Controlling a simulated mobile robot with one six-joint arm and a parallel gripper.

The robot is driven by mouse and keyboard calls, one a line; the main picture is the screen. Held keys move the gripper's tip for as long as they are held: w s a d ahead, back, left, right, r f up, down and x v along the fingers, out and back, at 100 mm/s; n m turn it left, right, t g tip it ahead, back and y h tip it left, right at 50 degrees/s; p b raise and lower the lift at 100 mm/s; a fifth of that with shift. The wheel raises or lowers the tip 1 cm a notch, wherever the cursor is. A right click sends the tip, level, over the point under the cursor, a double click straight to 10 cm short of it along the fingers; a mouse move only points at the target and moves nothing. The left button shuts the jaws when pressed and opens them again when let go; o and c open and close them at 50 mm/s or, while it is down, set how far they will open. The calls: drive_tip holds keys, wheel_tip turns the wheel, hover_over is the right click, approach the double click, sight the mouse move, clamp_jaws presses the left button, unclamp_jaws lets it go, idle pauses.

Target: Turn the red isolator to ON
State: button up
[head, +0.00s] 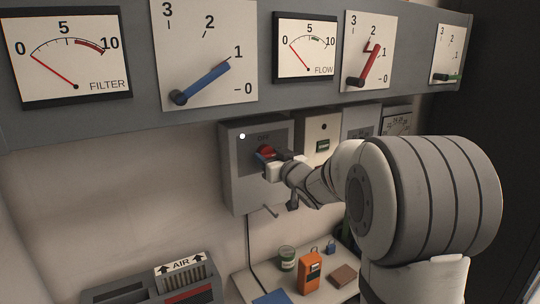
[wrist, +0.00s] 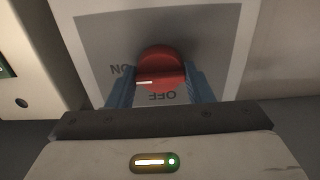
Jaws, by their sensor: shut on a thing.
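The red isolator (head: 268,150) is a round red knob on the dark plate of a grey wall box (head: 236,185). In the wrist view the red knob (wrist: 163,62) sits between the two blue fingers of my gripper (wrist: 160,84), which is shut on it. The wrist view is upside down to the lettering: ON is left of the knob and OFF below it. The knob's white mark points left, just below the ON lettering. In the head view my gripper (head: 266,156) reaches the knob from the right and hides part of it; OFF is above the knob.
Beige boxes (head: 322,128) stand close to the right of the isolator box. A gauge panel (head: 150,125) overhangs above. Below, a shelf holds an orange device (head: 310,270), a green tin (head: 287,258) and a brown block (head: 344,276). The wall to the left is clear.

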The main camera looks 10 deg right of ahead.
drive_tip(key=shift+f, duration=0.1)
idle(0.4)
drive_tip(key=o, duration=1)
drive_tip(key=shift+c, duration=0.2)
drive_tip(key=shift+s, duration=0.1)
drive_tip(key=b+v, duration=0.1)
drive_tip(key=v, duration=0.6)
drive_tip(key=shift+s+d+b, duration=0.15)
drive_tip(key=shift+s+b, duration=0.15)
drive_tip(key=shift+b, duration=0.1)
